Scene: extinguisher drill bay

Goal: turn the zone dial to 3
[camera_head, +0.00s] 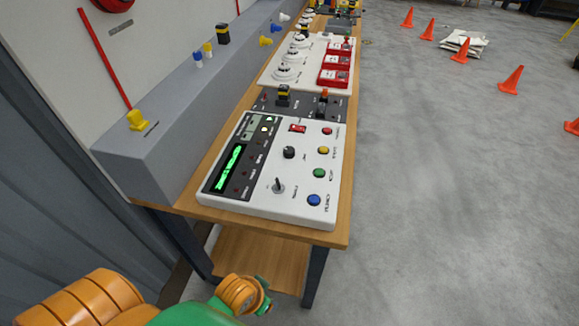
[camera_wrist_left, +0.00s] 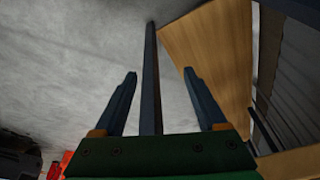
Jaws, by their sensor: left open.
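A white control panel (camera_head: 268,203) sits on the near end of the wooden bench. A round black knob (camera_head: 289,152) near its middle looks like the zone dial; its markings and setting are too small to read. My left arm comes in at the bottom of the head view, below and in front of the bench; its fingers are not clear there. In the left wrist view my left gripper (camera_wrist_left: 160,73) is open, with nothing between its fingers. It is apart from the panel, which is outside that view. My right gripper is not in view.
The panel also bears a lit green display (camera_head: 229,168), a metal lever (camera_head: 278,186), a red switch (camera_head: 297,128) and several coloured buttons. A grey ledge (camera_head: 150,165) runs along the left. Wooden bench (camera_head: 340,215) edge and dark leg (camera_head: 313,280) stand near my arm.

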